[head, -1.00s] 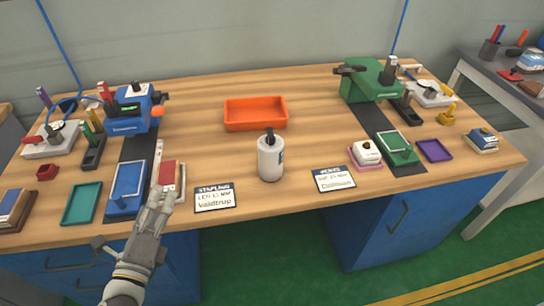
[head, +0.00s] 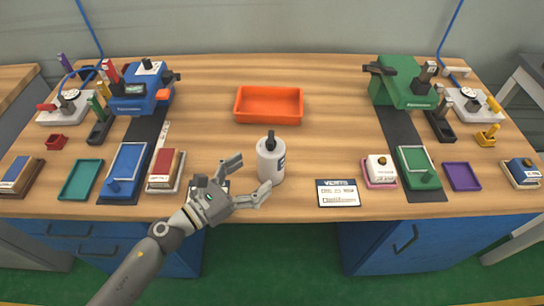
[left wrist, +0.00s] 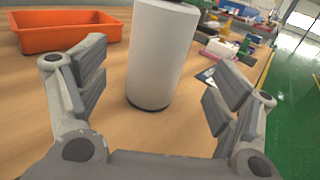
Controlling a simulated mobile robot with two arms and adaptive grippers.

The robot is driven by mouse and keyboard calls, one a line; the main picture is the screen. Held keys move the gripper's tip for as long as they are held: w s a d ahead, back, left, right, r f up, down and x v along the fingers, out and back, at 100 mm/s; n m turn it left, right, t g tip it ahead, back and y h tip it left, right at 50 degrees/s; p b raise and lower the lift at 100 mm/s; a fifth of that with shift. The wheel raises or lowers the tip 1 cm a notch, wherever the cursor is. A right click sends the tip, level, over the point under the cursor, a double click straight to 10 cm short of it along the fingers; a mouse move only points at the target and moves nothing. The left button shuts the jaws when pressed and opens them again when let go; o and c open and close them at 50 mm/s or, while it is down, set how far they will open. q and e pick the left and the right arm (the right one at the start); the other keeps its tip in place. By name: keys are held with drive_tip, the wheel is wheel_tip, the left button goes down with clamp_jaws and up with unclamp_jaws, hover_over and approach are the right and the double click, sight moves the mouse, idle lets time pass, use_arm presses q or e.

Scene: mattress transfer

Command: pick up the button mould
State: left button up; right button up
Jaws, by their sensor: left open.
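A white cylinder with a black knob on top (head: 270,158) stands upright near the front middle of the table; I take it to be the button mould, though no readable label confirms it. My left gripper (head: 249,176) is open just left of it, low over the front edge, its fingers pointing at it. In the left wrist view the cylinder (left wrist: 160,55) stands ahead between the two spread fingers, with bare table between; neither finger visibly touches it. Its top is cut off there. My right gripper is not in view.
An orange tray (head: 269,118) lies behind the cylinder. A white card (head: 338,193) lies to its right; another is mostly hidden behind my left gripper. A blue machine (head: 140,92) stands left, a green one (head: 404,84) right, with small trays and blocks before them.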

sight(261, 167)
use_arm(q)
drive_tip(key=shift+w+d, duration=0.4)
drive_tip(key=shift+d, duration=0.1)
drive_tip(key=shift+w+d, duration=0.15)
drive_tip(key=shift+d, duration=0.05)
drive_tip(key=shift+w+d+r+p, duration=0.15)
drive_tip(key=shift+w+d+p, duration=0.35)
drive_tip(key=x, duration=0.3)
drive_tip(key=shift+w+p, duration=0.15)
drive_tip(key=shift+p, duration=0.25)
drive_tip(key=shift+w+d, duration=0.1)
drive_tip(key=shift+d, duration=0.05)
drive_tip(key=shift+f, duration=0.2)
drive_tip(key=shift+c, duration=0.2)
drive_tip(key=c, duration=1.4)
drive_tip(key=shift+r, duration=0.1)
drive_tip(key=shift+c, duration=1)
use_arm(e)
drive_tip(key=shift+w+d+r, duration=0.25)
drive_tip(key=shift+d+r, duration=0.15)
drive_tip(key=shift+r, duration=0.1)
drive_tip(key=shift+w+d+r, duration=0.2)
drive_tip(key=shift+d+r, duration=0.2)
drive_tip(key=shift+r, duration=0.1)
